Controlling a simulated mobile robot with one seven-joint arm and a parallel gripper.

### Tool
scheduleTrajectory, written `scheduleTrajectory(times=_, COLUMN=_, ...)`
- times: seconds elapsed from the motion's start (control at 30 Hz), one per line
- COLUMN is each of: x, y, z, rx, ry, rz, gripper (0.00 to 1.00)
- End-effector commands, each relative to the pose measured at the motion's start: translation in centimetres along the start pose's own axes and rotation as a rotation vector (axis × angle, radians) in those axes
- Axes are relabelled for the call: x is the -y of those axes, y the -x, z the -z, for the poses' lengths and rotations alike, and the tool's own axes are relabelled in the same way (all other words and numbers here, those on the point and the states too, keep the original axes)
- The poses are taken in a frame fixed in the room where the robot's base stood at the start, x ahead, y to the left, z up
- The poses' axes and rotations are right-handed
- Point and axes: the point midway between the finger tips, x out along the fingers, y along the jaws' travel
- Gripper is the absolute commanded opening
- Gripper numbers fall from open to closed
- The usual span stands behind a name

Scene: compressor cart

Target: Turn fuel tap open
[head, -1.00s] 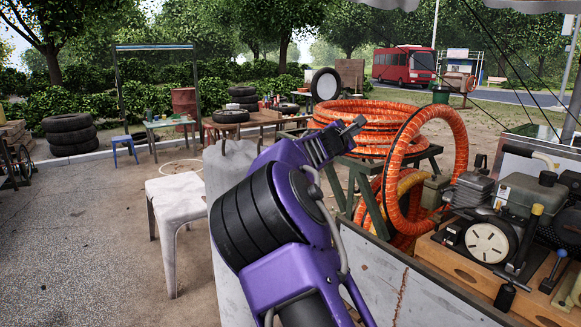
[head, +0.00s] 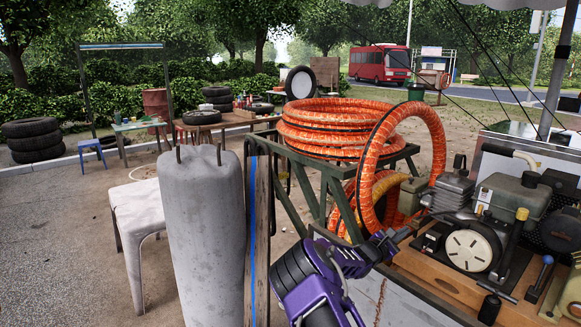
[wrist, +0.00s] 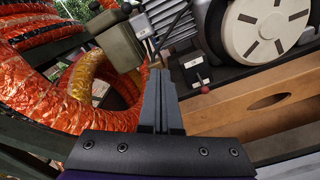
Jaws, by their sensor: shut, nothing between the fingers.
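My gripper (head: 402,236) is shut and empty, held out toward the left end of the compressor's engine. In the wrist view its closed fingers (wrist: 158,75) point toward the gap between an olive box (wrist: 118,42) and the finned engine block. A small red knob (wrist: 205,90) on a short stem shows just right of the fingertips, apart from them. The engine has a round pale slotted cover (head: 470,250) and an olive-grey tank (head: 512,198) above. I cannot tell for certain which small part is the fuel tap.
An orange hose coil (head: 330,125) lies on a green frame, with a large loop (head: 437,135) close to my gripper. A wooden base (wrist: 290,98) lies under the engine. A yellow-topped lever (head: 521,216) and a blue-knobbed lever (head: 547,262) stand farther right.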

Motion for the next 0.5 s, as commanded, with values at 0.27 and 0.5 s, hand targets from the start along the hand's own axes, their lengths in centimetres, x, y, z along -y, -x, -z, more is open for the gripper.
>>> scheduleTrajectory(times=0.27, x=1.4, y=-1.5, z=0.7, rx=0.006, ry=0.011, rz=0.008, gripper=0.0)
scheduleTrajectory(times=0.5, x=1.5, y=-4.6, z=0.7, rx=0.006, ry=0.01, rz=0.007, gripper=0.0)
